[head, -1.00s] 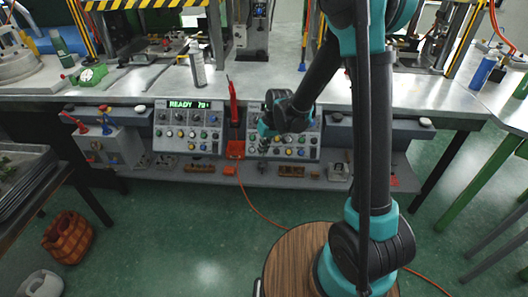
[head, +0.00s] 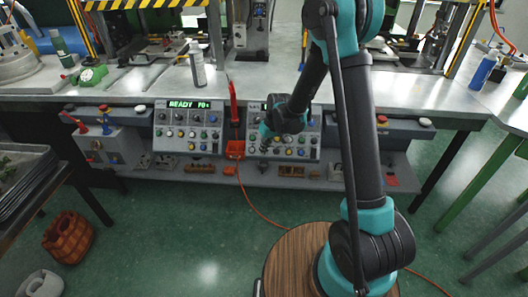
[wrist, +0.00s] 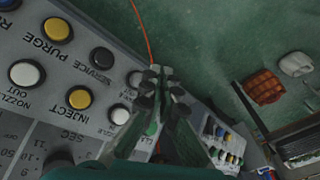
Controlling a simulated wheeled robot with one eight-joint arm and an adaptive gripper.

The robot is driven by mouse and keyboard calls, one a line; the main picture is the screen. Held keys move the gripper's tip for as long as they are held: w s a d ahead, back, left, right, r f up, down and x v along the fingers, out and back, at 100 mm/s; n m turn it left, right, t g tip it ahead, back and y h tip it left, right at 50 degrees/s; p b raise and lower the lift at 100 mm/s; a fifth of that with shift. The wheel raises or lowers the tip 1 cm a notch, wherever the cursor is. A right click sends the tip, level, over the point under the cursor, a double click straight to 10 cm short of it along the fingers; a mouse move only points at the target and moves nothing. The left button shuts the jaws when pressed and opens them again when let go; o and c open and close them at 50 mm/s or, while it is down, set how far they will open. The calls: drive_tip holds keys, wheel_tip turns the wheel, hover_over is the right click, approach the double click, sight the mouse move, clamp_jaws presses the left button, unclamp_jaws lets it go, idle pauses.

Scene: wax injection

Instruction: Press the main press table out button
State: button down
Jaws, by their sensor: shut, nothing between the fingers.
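My gripper (head: 265,139) is in front of the right control panel (head: 312,141), and its closed fingertips (wrist: 158,88) show in the wrist view with nothing between them. In the wrist view that panel (wrist: 62,68) carries a yellow INJECT button (wrist: 79,97), a black SERVICE button (wrist: 102,57), white buttons (wrist: 26,73) and a green button (wrist: 152,128) partly behind my fingers. I cannot tell whether the fingertips touch the panel. The left control panel (head: 187,142) shows a READY display; it also shows in the wrist view (wrist: 222,140). No table out label is readable on either panel.
A lower shelf (head: 255,175) holds small parts.

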drive_tip(key=shift+w+f, duration=0.5)
drive_tip(key=shift+w, duration=0.05)
drive_tip(key=shift+w+f, duration=0.1)
idle(1.1)
drive_tip(key=shift+w+f, duration=0.15)
drive_tip(key=shift+w, duration=0.1)
